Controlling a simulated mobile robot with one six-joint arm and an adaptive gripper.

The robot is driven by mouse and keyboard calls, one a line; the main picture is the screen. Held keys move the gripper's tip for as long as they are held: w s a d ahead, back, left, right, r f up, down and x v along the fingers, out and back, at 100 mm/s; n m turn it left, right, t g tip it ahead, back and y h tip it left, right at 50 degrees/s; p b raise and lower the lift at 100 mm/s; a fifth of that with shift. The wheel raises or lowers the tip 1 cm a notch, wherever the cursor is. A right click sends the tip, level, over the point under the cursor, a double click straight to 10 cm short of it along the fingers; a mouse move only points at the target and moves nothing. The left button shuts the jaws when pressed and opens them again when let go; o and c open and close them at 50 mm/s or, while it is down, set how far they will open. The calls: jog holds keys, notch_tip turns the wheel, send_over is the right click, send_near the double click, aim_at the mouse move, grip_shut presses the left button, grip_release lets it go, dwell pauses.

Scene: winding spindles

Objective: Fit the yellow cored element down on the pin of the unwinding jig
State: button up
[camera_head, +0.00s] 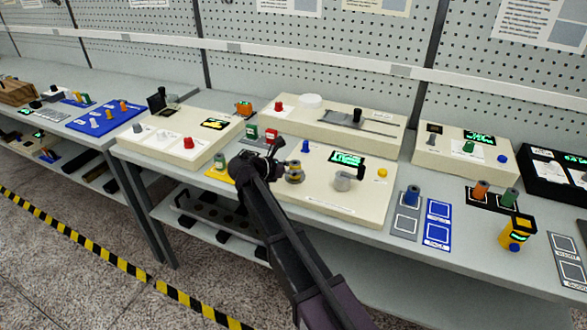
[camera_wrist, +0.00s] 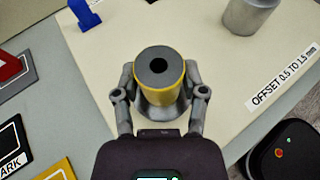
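The yellow cored element (camera_wrist: 160,89) shows in the wrist view as a short cylinder with a grey top, a dark centre hole and a yellow band. My gripper (camera_wrist: 160,82) has a finger on each side of it and looks shut on it. Silver metal shows just below the element; I cannot tell whether this is a jig part it rests on. In the head view the element (camera_head: 294,168) is at my gripper (camera_head: 287,168), over the left part of the cream jig panel (camera_head: 330,209). No pin tip shows in the hole.
A silver cylinder (camera_head: 342,180) and a blue post (camera_head: 306,146) stand on the same panel, with a display behind. Red and green blocks (camera_head: 262,133) lie left of it. Grey and blue mats (camera_head: 438,222) lie to the right.

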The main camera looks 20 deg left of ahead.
jog(key=o, duration=0.3)
jog(key=shift+r, duration=0.2)
